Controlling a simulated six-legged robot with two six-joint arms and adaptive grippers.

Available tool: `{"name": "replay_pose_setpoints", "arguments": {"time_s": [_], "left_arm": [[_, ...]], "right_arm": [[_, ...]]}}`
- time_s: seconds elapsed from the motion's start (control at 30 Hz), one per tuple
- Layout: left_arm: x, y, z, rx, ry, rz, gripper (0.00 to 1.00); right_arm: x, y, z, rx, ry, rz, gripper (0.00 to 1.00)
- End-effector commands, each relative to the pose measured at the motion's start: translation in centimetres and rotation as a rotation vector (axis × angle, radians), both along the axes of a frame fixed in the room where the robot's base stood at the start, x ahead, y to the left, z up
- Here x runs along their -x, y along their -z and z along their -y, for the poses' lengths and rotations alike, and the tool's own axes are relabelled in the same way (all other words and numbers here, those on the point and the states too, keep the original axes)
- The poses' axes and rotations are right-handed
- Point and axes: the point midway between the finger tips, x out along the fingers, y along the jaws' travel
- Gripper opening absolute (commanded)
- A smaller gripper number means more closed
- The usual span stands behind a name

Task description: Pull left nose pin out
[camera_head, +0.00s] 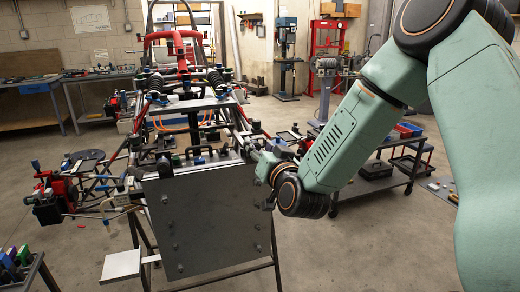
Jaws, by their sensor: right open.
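The tube chassis (182,65) stands on a stand ahead of me, with a flat grey nose plate (205,222) facing me. My right arm reaches in from the right. My right gripper (259,165) is at the upper right corner of the nose plate, close to the chassis tubes. It is small and partly hidden by its wrist, but its jaws are open. I cannot tell whether it touches anything. The left nose pin is too small to make out among the fittings along the plate's top edge. My left gripper is not in view.
A dark cart (391,165) with trays and a black case stands to the right. Workbenches (35,100) line the left wall. A small white plate (121,265) sticks out low at the left of the stand. The floor in front at right is mostly clear.

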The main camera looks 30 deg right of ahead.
Motion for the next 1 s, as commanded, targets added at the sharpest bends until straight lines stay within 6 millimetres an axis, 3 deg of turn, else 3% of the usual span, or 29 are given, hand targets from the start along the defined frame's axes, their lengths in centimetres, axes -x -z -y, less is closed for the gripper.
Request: {"name": "replay_pose_setpoints", "arguments": {"time_s": [0.13,0.67,1.0], "left_arm": [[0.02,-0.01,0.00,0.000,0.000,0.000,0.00],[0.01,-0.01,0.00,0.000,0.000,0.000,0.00],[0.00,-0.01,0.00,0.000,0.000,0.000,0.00]], "right_arm": [[0.06,0.02,-0.21,0.001,-0.001,-0.001,0.46],[0.09,0.00,-0.15,0.000,0.002,-0.001,0.01],[0.06,-0.07,-0.19,0.001,-0.001,0.001,0.00]]}}
